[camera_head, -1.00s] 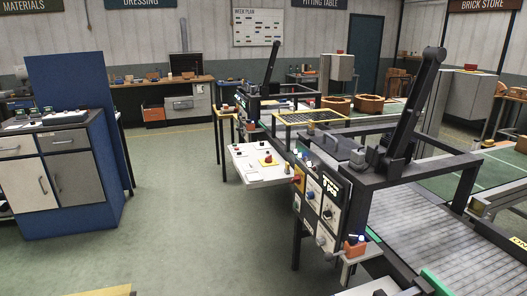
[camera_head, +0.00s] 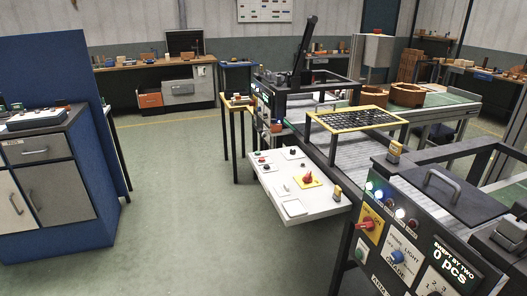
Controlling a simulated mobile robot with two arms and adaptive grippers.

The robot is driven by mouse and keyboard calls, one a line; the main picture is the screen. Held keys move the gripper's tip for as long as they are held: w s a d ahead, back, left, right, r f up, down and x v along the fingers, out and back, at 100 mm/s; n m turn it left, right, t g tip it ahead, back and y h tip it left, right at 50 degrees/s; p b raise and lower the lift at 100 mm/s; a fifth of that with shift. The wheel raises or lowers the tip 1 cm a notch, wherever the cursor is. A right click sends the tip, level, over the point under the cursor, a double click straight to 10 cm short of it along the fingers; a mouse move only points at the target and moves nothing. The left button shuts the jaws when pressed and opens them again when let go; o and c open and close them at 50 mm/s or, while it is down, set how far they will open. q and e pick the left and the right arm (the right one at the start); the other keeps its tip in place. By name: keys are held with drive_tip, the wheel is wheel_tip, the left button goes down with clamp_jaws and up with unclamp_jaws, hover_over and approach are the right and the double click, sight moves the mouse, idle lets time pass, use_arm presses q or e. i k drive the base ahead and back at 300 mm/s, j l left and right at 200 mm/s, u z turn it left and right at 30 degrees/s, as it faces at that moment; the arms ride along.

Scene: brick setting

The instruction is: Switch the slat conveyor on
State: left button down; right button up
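The slat conveyor (camera_head: 322,150) is a grey ribbed belt that runs from the back middle toward the right, partly hidden by a yellow-framed mesh guard (camera_head: 352,120) and a nearer machine. A white control panel (camera_head: 283,200) juts out on its left side, with a red rotary switch on a yellow plate (camera_head: 308,180), small knobs and buttons. Neither gripper shows.
A blue cabinet (camera_head: 45,175) stands at the left. A workbench (camera_head: 150,68) lines the back wall. Orange-brown ring-shaped pieces (camera_head: 407,94) lie on a green-topped table at the back right. The green floor between cabinet and conveyor is clear.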

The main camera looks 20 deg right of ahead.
sight(307, 179)
drive_tip(key=i+z, duration=0.25)
drive_tip(key=i, duration=0.2)
drive_tip(key=i+z, duration=0.2)
drive_tip(key=i, duration=0.25)
drive_tip(key=i+j+z, duration=0.25)
drive_tip(key=i, duration=0.2)
drive_tip(key=i+j+z, duration=0.2)
drive_tip(key=i, duration=0.25)
drive_tip(key=i+z, duration=0.45)
drive_tip(key=i+j+z, duration=0.2)
drive_tip(key=i+z, duration=0.25)
drive_tip(key=k, duration=0.1)
